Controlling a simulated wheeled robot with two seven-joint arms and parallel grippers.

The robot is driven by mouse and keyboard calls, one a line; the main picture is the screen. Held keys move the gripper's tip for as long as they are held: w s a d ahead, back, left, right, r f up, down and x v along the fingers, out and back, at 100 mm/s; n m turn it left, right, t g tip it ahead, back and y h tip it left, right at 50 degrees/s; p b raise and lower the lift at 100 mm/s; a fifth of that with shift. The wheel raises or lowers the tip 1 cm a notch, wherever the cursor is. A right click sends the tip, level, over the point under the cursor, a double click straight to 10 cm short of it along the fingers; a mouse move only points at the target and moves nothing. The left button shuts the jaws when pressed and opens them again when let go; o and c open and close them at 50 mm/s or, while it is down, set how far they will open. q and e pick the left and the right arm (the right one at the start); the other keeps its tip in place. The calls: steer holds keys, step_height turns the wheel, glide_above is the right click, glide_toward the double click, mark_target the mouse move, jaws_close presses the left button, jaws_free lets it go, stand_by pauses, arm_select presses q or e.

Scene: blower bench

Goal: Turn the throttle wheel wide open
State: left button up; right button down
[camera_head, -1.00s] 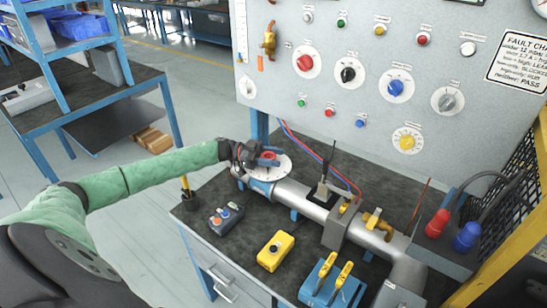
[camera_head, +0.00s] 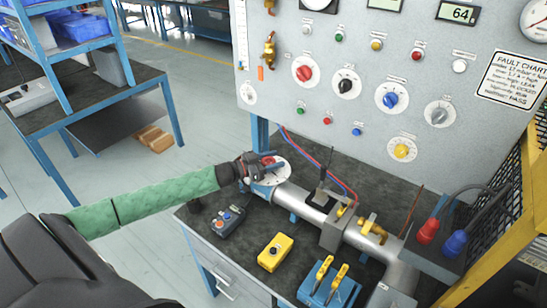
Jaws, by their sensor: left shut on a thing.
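The throttle wheel (camera_head: 270,160) is a small red knob in front of a round white dial plate (camera_head: 281,174) at the left end of the silver pipe (camera_head: 301,203). My left gripper (camera_head: 263,164) is at the wheel and shut on it. The gripper's dark body hides part of the wheel and the plate. The wheel's exact angle is too small to read. My right gripper is not in view.
A grey panel with knobs (camera_head: 391,97) stands behind the bench. A button box (camera_head: 228,221), a yellow box (camera_head: 275,252) and a blue block with yellow levers (camera_head: 329,282) sit before the pipe. A yellow frame (camera_head: 500,245) stands at right.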

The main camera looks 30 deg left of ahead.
arm_select(q)
steer(key=shift+w+a+n+t+y+p, duration=0.2)
steer(key=shift+n+t+y, duration=0.4)
steer(key=shift+n+y, duration=0.55)
steer(key=shift+s+a+n+t+y+p, duration=0.1)
steer(key=shift+n+t+y+p, duration=0.2)
steer(key=shift+n+t+y, duration=0.85)
steer(key=shift+m+g+y, duration=0.4)
steer(key=shift+g, duration=0.15)
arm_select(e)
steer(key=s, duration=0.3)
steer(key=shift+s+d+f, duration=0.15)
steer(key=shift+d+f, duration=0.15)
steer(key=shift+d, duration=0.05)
arm_select(q)
steer(key=o, duration=1)
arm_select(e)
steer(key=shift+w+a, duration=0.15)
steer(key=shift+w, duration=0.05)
